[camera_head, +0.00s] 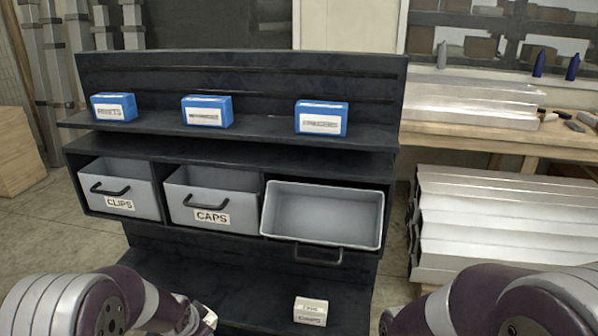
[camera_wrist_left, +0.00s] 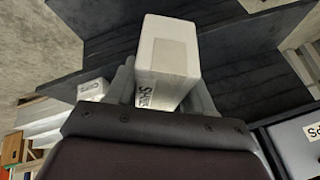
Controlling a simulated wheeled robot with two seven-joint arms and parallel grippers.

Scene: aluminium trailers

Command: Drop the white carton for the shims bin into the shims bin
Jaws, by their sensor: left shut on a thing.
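My left gripper (camera_wrist_left: 163,88) is shut on a white carton (camera_wrist_left: 164,60), with one finger on each side. Its printed label appears to read SHIMS. In the head view, only a sliver of a pale object shows beside my left arm at the bottom edge, so the hold is mostly hidden there. The third grey bin (camera_head: 325,213) is pulled out and tilted forward at the right of the rack's bin row. It looks empty, and its label is out of sight. My right gripper is out of view.
The CLIPS bin (camera_head: 122,188) and CAPS bin (camera_head: 210,195) sit left of the tilted bin. Several blue boxes (camera_head: 207,111) stand on the shelf above. Another white carton (camera_head: 311,311) lies on the lower shelf. Aluminium profiles (camera_head: 505,225) are stacked at the right.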

